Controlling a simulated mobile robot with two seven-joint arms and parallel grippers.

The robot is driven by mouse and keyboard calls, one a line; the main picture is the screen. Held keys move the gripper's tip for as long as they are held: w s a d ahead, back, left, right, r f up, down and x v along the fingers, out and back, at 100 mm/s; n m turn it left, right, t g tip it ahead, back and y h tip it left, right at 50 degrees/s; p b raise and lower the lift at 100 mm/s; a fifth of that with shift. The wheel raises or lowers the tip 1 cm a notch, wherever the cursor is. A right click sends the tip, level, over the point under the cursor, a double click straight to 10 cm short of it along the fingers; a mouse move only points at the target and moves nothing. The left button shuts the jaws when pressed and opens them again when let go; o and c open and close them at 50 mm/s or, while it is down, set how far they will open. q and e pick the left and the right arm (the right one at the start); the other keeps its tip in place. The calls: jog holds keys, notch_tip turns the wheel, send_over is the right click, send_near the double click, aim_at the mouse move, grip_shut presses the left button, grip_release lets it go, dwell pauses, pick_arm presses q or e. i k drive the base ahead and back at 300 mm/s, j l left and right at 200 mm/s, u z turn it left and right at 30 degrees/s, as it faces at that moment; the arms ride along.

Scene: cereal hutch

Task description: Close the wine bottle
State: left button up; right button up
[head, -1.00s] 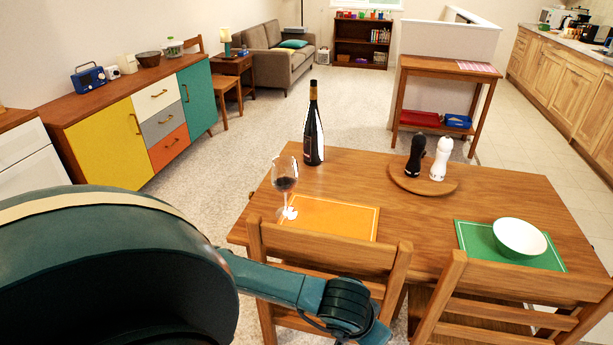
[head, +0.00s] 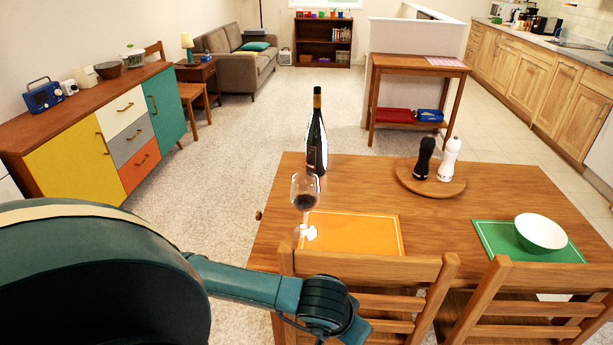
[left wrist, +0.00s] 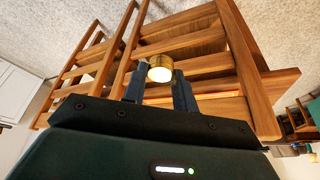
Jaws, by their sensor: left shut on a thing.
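The dark wine bottle (head: 317,140), with a gold-coloured neck, stands upright on the table (head: 470,215) behind a wine glass (head: 305,190). I cannot tell from here whether its mouth is covered. In the left wrist view my left gripper (left wrist: 159,78) is shut on a short gold cap (left wrist: 160,62) with a pale round end. Wooden chair slats show beyond it. In the head view my left arm crosses the lower left, in front of the chairs, and its gripper is not visible. My right gripper is in neither view.
The wine glass stands by the orange placemat (head: 350,236). A white bowl (head: 541,232) sits on a green placemat (head: 490,235). Dark and white mills stand on a round board (head: 430,190). Two chairs (head: 370,268) block the table's near side. A small gold object (head: 259,215) shows at the table's left edge.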

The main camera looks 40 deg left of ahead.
aim_at(316, 140)
jog(key=k+j, duration=0.1)
jog(key=j, duration=0.25)
jog(key=k+j+z, duration=0.1)
jog(key=j, duration=0.3)
jog(key=k+j, duration=0.1)
jog(key=j, duration=0.25)
jog(key=k+j+z, duration=0.1)
jog(key=j, duration=0.25)
jog(key=k+j, duration=0.15)
jog(key=j, duration=0.2)
jog(key=k+j+z, duration=0.2)
jog(key=j, duration=0.7)
jog(key=i+j, duration=0.1)
jog(key=j, duration=0.4)
jog(key=i+j+z, duration=0.1)
jog(key=j, duration=0.4)
jog(key=i+j, duration=0.25)
jog(key=i+j+z, duration=0.1)
jog(key=i+j, duration=0.15)
jog(key=j, duration=0.2)
jog(key=i+j, duration=0.25)
jog(key=j, duration=0.15)
